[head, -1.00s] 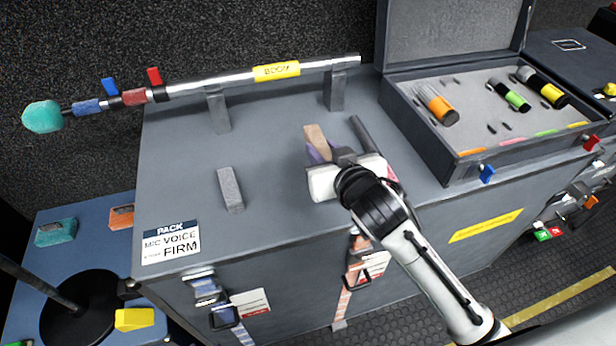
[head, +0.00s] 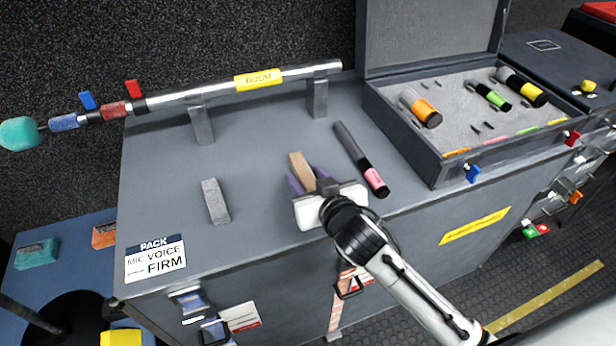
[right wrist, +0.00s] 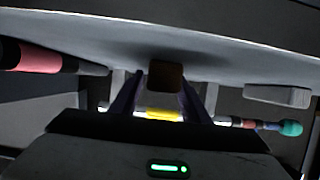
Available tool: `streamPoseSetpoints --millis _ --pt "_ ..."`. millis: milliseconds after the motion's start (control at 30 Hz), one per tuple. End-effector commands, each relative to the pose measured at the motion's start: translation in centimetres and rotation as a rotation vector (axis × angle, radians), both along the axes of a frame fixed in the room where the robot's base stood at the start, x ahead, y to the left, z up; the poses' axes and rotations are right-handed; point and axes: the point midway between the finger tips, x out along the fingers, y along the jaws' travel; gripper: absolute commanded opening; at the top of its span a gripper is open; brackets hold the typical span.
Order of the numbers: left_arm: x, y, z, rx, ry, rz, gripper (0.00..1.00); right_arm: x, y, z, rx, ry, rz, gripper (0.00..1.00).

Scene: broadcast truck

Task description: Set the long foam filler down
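In the right wrist view the block's dark end (right wrist: 165,75) shows between the fingertips (right wrist: 160,88), close to the pale top surface. A second, grey block (head: 215,201) lies on the case top to the left. My left gripper is not in view.
A dark tube with a pink band (head: 361,160) lies just right of my gripper. A boom pole (head: 220,90) rests on two posts behind. An open case (head: 430,150) with several coloured cylinders stands at the right. The top between the two blocks is clear.

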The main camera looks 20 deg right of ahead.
Motion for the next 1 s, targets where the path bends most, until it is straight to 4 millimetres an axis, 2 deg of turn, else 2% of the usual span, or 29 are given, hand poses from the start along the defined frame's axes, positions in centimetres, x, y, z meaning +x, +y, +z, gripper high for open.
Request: streamPoseSetpoints --millis 367,533,800,1000 --pt "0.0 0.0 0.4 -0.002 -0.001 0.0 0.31 0.0 0.0 0.7 -0.001 -0.002 0.0 0.44" --pt "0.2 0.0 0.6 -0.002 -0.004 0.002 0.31 -2.4 0.0 1.4 0.002 0.0 0.0 0.44" --pt "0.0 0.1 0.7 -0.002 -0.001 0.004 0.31 -7.9 -0.2 3.6 0.002 0.001 0.0 0.44" --pt "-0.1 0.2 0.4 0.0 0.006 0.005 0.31 -10.4 -0.4 4.7 0.001 0.0 0.0 0.44"
